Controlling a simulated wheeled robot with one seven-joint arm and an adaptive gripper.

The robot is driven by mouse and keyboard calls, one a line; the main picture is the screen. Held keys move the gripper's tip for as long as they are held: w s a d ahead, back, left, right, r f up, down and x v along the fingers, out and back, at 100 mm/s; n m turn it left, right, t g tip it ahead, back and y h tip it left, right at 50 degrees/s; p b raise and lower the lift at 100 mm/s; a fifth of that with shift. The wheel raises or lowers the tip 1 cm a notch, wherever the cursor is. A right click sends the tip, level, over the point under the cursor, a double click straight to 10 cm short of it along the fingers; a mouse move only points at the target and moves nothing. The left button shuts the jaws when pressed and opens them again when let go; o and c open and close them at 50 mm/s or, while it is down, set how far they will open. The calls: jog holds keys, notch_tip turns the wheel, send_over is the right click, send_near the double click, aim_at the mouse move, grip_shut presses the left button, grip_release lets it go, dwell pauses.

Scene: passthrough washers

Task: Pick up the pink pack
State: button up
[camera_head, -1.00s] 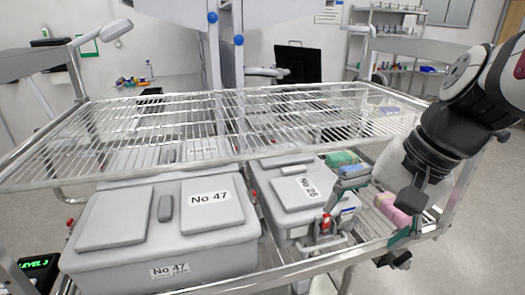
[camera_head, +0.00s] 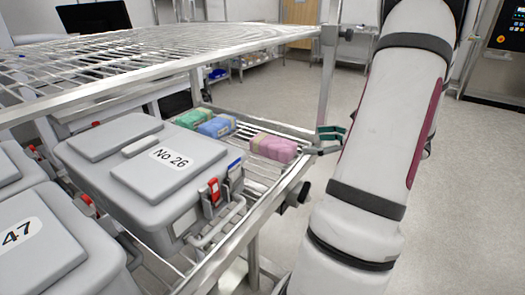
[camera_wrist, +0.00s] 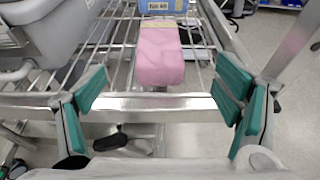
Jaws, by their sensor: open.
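The pink pack (camera_head: 273,148) lies on the lower wire shelf near its right end, to the right of a blue pack. In the wrist view the pink pack (camera_wrist: 158,57) lies lengthwise ahead, between and beyond my fingers, just past the shelf's front rail. My gripper (camera_wrist: 163,100) is open and empty, with green-padded fingers spread to either side. In the head view my gripper (camera_head: 326,142) is at the right end of the shelf, just right of the pink pack and partly hidden by my arm.
The shelf's metal rail (camera_wrist: 160,103) crosses between my fingers and the pack. A blue pack (camera_head: 216,127) and a green pack (camera_head: 192,118) lie beyond it. A grey box labelled No 26 (camera_head: 150,185) stands to the left. The upper wire shelf (camera_head: 150,65) hangs above.

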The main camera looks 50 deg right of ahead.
send_near(276, 141)
jog(key=b+x, duration=0.1)
jog(key=x, duration=0.3)
jog(key=shift+w, duration=0.2)
jog(key=shift+f+b+x, duration=0.15)
jog(key=shift+b+x, duration=0.05)
jog(key=shift+x, duration=1.1)
jog(key=shift+f+b+x, duration=0.1)
jog(key=shift+b+x, duration=0.1)
jog(key=shift+x, duration=1.1)
jog(key=shift+a, duration=0.15)
jog(key=c, duration=1.6)
jog(key=shift+r, duration=0.1)
jog(key=shift+r, duration=0.1)
